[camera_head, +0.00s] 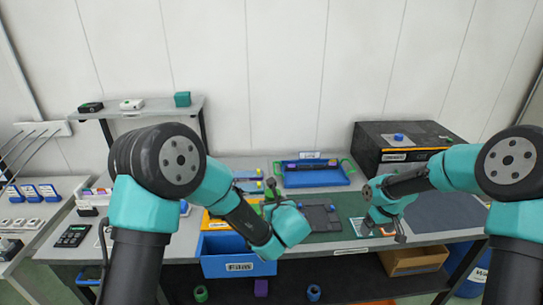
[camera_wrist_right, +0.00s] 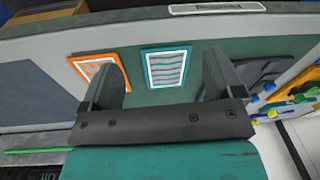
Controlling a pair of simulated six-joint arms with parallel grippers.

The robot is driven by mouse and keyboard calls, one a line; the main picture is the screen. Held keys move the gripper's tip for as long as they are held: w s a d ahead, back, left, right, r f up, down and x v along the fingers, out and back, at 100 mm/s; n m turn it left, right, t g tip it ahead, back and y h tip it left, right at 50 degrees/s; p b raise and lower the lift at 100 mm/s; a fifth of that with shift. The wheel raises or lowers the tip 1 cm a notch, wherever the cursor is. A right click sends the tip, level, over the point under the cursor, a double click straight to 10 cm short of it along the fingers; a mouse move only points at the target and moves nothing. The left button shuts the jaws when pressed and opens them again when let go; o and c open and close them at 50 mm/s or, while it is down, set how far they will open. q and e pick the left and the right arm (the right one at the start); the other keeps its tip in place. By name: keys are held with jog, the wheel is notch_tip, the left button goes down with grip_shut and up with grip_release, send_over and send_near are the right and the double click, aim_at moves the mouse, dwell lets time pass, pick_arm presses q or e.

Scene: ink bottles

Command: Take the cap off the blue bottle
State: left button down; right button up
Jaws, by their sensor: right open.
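No blue bottle can be made out for certain. A small round blue object (camera_head: 399,137) sits on top of the black case at the back right. Another small blue object (camera_head: 183,206) shows at the edge of my left arm, partly hidden by it. My right gripper (camera_head: 385,231) is low over the right part of the bench, pointing down. In the right wrist view its two fingers (camera_wrist_right: 160,88) are spread wide with nothing between them. My left gripper (camera_head: 271,200) is over the middle of the bench, small and partly hidden by its own wrist, so its jaws cannot be read.
A blue tray (camera_head: 335,179) stands at the back middle. A blue bin (camera_head: 225,267) hangs at the front edge. The black case (camera_head: 372,144) fills the back right. An orange card (camera_wrist_right: 92,66) and a blue-white card (camera_wrist_right: 166,68) lie under my right gripper on the green mat (camera_wrist_right: 140,92).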

jog(key=w+a+r+g, duration=0.1)
jog(key=w+a+r, duration=0.45)
jog(key=a, duration=0.35)
jog(key=w+a+r, duration=0.4)
jog(key=a+r, duration=0.2)
jog(key=a, duration=0.2)
jog(key=s+a+r+g, duration=0.1)
jog(key=a+r, duration=0.5)
jog(key=a, duration=0.3)
jog(key=s+a+r+h, duration=0.1)
jog(key=a+r, duration=0.5)
jog(key=a, duration=0.3)
jog(key=shift+s+r+g+h, duration=0.15)
jog(key=shift+g+h, duration=0.15)
jog(key=shift+g, duration=0.1)
jog(key=f, duration=0.4)
jog(key=s+f, duration=0.1)
jog(key=f, duration=0.7)
jog(key=shift+s+d, duration=0.25)
jog(key=shift+s, duration=0.1)
jog(key=shift+c, duration=0.2)
